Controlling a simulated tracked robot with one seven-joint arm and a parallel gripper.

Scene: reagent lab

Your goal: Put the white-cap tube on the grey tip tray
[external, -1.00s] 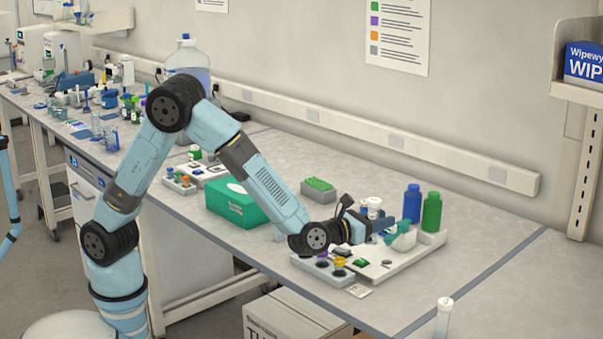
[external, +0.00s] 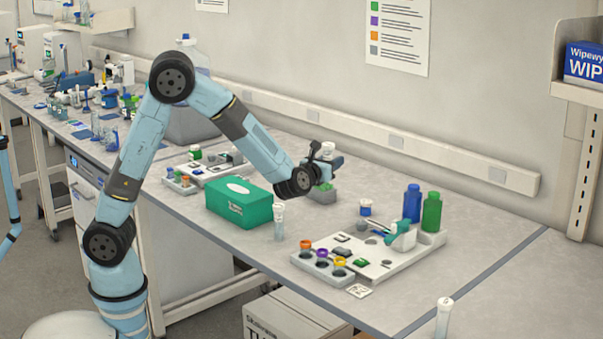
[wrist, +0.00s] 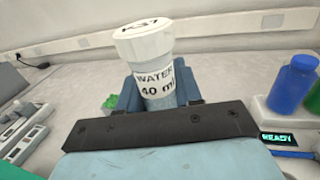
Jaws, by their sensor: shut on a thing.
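My gripper (wrist: 155,90) is shut on the white-cap tube (wrist: 148,62), a clear tube labelled "WATER 40 ml" with a marked white lid. It is held nearly upright, tilted slightly in the wrist view. In the external view my gripper (external: 328,162) is over or just behind the grey tip tray (external: 322,198), a small grey box with green tips, partly hidden by my wrist. Some green tips (wrist: 109,101) show beside the jaws in the wrist view. I cannot tell the height gap between tube and tray.
A green tissue box (external: 238,203) and a clear standing tube (external: 279,222) are nearby. A white tray (external: 395,262) with a pipette, blue bottle (external: 412,203) and green bottle (external: 432,212) are at the right. A wall rail (external: 390,140) runs behind.

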